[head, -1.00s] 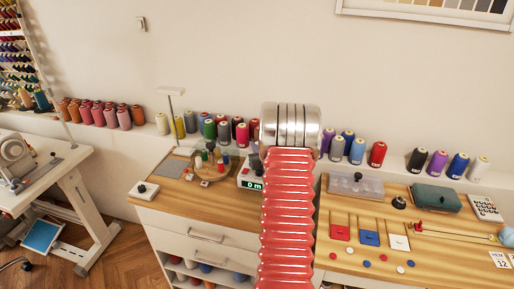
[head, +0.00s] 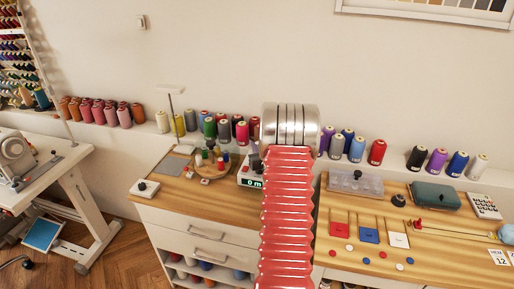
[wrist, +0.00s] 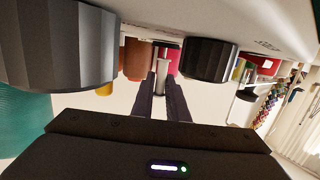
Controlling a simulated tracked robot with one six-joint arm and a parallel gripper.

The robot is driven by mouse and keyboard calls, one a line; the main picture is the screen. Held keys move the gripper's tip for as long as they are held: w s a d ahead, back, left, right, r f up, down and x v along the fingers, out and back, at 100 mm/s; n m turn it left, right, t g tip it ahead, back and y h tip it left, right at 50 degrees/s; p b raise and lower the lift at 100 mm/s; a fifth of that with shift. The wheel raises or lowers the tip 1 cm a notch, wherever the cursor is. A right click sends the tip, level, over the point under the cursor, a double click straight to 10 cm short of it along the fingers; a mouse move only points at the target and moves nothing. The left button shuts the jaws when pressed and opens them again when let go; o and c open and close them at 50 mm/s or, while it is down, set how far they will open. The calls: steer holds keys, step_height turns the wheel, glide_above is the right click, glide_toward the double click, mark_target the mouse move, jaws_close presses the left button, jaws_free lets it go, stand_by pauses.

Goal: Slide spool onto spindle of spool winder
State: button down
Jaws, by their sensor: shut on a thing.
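The spool winder (head: 250,182) stands on the wooden table with a lit display reading "0 m". My arm hides its right side, and I cannot make out its spindle. In the wrist view my gripper (wrist: 161,82) has its two dark fingers close together on a slim pale-grey spool (wrist: 162,65) with a wider end. The spool is too small to see in the head view. There, a dark part of my gripper (head: 256,162) shows just above the winder, left of my red arm sleeve. I cannot tell whether the spool touches the spindle.
Thread cones (head: 240,130) line the wall shelf behind the winder. A round wooden spool tray (head: 212,168) and a thin stand (head: 172,112) are on its left. A clear box (head: 354,182) and green case (head: 436,196) lie right. Large dark cylinders (wrist: 207,60) flank my fingers.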

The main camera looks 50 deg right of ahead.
steer(key=shift+s+f, duration=0.15)
steer(key=shift+f, duration=0.5)
steer(key=c, duration=1.7)
jaws_free()
steer(key=shift+o, duration=0.2)
steer(key=shift+f, duration=0.1)
steer(key=shift+s+a, duration=0.25)
steer(key=shift+s, duration=0.05)
steer(key=v, duration=0.4)
steer(key=r+v, duration=0.1)
steer(key=v, duration=0.8)
steer(key=shift+r, duration=0.25)
